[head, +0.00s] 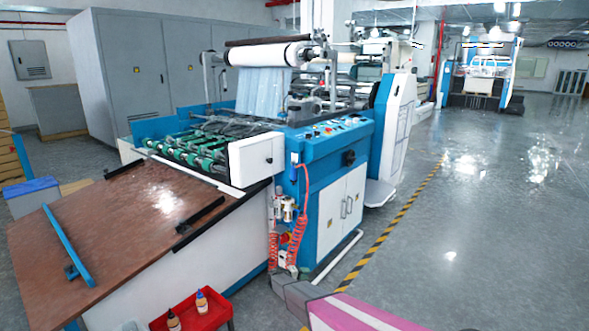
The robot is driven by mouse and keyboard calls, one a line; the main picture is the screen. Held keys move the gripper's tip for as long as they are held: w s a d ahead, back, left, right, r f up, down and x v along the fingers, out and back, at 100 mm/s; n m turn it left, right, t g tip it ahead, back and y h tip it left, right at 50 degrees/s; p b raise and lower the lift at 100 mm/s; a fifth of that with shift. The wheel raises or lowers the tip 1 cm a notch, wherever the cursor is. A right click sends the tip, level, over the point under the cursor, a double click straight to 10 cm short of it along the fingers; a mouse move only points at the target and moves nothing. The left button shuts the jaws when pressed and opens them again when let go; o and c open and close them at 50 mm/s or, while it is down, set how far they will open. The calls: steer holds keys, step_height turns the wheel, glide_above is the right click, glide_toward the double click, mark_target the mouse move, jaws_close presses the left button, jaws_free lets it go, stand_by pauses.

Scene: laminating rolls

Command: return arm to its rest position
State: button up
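My gripper is not in this head view, and no part that I can be sure is my arm shows. A blue and white laminating machine (325,185) fills the middle of the view. A white film roll (268,54) lies level across its top, with clear film (264,92) hanging below it. A dark bar (268,41) runs just above the roll.
A sloping brown table (140,215) is at the left. A red tray (205,312) with two small bottles stands at the bottom. A pink and white object (355,314), cut off, is at the bottom right. Grey floor (480,220) is clear at the right, beyond a yellow-black line (400,220).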

steer(key=s+d+r+m+g+y, duration=0.2)
steer(key=s+d+r+g+y, duration=0.1)
steer(key=s+d+r, duration=0.6)
steer(key=s+d+r+m+g+y, duration=0.25)
steer(key=s+d+r+g, duration=0.35)
steer(key=s, duration=0.6)
steer(key=s+a+r+t+y, duration=0.1)
steer(key=s+r+t+y, duration=0.1)
steer(key=s+r+y, duration=0.6)
steer(key=s+r, duration=0.5)
steer(key=s, duration=0.3)
steer(key=shift+s+r+m, duration=0.3)
steer(key=shift+r+m, duration=0.05)
steer(key=shift+r, duration=0.05)
steer(key=shift+a, duration=0.15)
